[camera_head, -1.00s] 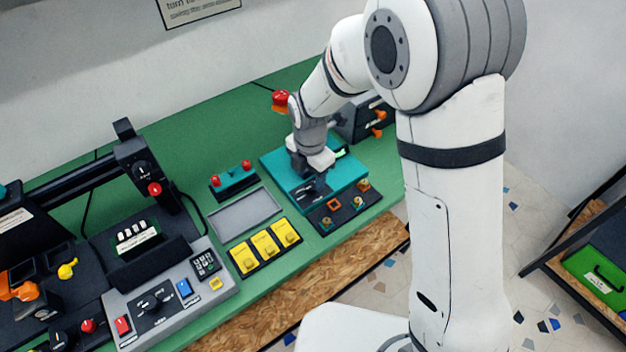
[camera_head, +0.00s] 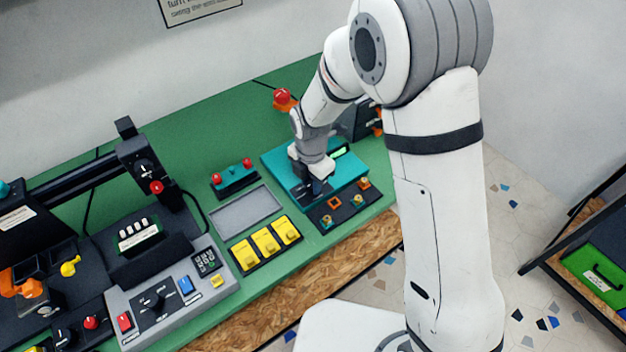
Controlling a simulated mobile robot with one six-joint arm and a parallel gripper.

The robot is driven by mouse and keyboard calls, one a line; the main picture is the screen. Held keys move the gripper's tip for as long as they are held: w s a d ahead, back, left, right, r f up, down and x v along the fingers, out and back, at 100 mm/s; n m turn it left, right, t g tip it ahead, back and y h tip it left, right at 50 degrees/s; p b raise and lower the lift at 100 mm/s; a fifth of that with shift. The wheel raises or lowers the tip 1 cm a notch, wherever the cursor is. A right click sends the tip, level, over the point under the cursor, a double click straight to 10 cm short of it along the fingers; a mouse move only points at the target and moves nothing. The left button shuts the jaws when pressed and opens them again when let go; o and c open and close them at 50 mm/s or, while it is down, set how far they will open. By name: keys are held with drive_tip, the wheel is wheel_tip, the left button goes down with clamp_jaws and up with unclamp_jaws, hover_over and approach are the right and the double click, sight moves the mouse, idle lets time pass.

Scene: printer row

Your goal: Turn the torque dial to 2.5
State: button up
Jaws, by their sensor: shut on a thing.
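My gripper (camera_head: 317,186) points down at the front part of the teal unit (camera_head: 350,181) on the green bench. Its dark fingers are shut on a small dark knob, which I take to be the torque dial. The fingers hide the knob, so its pointer and scale cannot be read. A small lit green display (camera_head: 339,152) shows on the teal unit behind the gripper.
A dark panel with small orange and teal parts (camera_head: 343,208) lies just in front. Yellow switches (camera_head: 265,243), a grey tray (camera_head: 245,210) and a teal box with red buttons (camera_head: 233,178) stand to the left. A red button on orange (camera_head: 284,99) stands behind.

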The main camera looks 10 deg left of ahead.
drive_tip(key=shift+c, duration=0.7)
drive_tip(key=shift+d, duration=0.2)
drive_tip(key=shift+c, duration=0.3)
drive_tip(key=shift+a, duration=0.1)
drive_tip(key=shift+f+m, duration=0.1)
drive_tip(key=shift+m, duration=0.2)
